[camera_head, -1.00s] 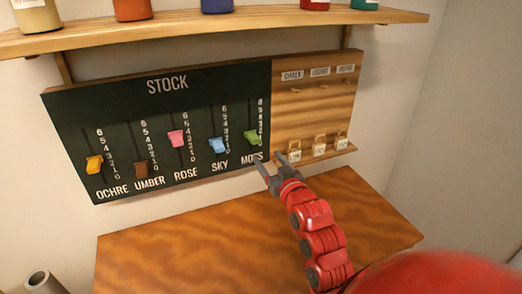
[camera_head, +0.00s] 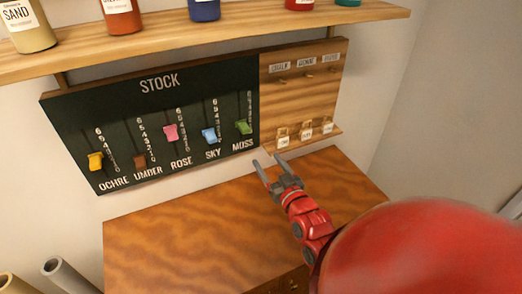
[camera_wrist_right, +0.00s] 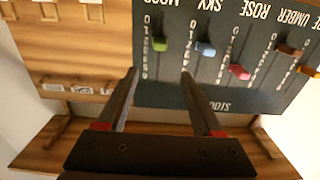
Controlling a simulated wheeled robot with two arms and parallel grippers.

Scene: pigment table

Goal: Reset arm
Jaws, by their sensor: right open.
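My right gripper (camera_head: 267,165) is open and empty. In the head view it is over the back part of the wooden table (camera_head: 180,240), below the right end of the stock board (camera_head: 160,110). In the right wrist view its two fingers (camera_wrist_right: 160,85) are spread apart with nothing between them, and the board shows upside down beyond them. The board carries several coloured sliders: ochre (camera_head: 96,161), umber (camera_head: 140,161), rose (camera_head: 171,132), sky (camera_head: 209,135) and moss (camera_head: 243,127). My left gripper is not in view.
A wooden panel (camera_head: 300,105) right of the board has hooks and a small ledge with several tags (camera_head: 306,129). A shelf (camera_head: 230,36) above holds several pigment bottles (camera_head: 120,14). Rolled tubes (camera_head: 65,272) stand at the lower left. The tabletop is largely clear.

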